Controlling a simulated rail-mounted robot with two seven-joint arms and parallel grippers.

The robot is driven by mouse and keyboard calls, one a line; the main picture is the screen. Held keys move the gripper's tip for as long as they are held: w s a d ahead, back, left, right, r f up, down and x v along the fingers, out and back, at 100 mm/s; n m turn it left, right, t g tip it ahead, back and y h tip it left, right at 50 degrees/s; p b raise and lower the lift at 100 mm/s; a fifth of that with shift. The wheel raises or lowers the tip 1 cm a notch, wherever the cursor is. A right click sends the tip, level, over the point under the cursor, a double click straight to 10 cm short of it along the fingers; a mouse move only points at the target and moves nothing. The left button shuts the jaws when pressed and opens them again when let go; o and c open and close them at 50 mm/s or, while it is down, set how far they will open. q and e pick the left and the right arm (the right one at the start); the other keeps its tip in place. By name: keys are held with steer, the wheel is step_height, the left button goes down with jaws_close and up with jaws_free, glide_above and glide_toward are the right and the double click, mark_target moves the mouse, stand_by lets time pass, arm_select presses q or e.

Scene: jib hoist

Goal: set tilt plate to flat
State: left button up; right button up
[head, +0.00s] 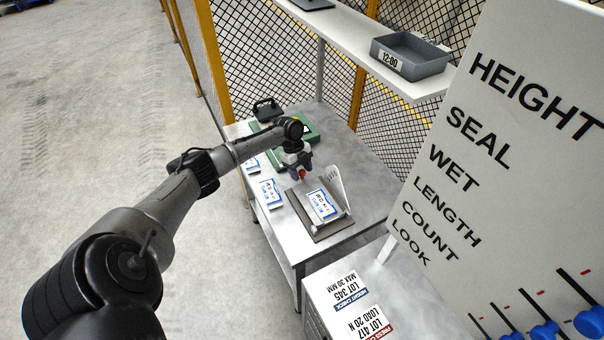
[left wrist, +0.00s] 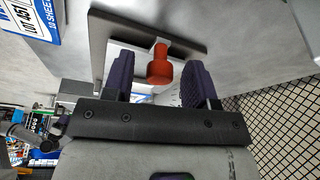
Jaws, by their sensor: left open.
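The tilt plate (head: 322,228) stands on the grey table, with a white and blue label on it and a pale upright side piece (head: 338,184) with small marks at its right. Its angle is hard to tell from here. A red knob (left wrist: 160,66) on a pale stem shows in the left wrist view; it also shows in the head view (head: 302,174) at the plate's far side. My left gripper (left wrist: 158,80) is open, its two purple fingers on either side of the knob, with gaps visible. In the head view my left gripper (head: 296,168) hangs over the plate's far edge. My right gripper is out of view.
A green case (head: 308,132) lies at the table's back. Labelled sheets (head: 269,193) lie left of the plate. A shelf with a grey bin (head: 411,57) hangs above. A white board (head: 480,120) and a low cabinet (head: 350,290) stand at the right.

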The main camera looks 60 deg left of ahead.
arm_select(q)
steer(key=v, duration=1.2)
steer(key=shift+p, duration=0.45)
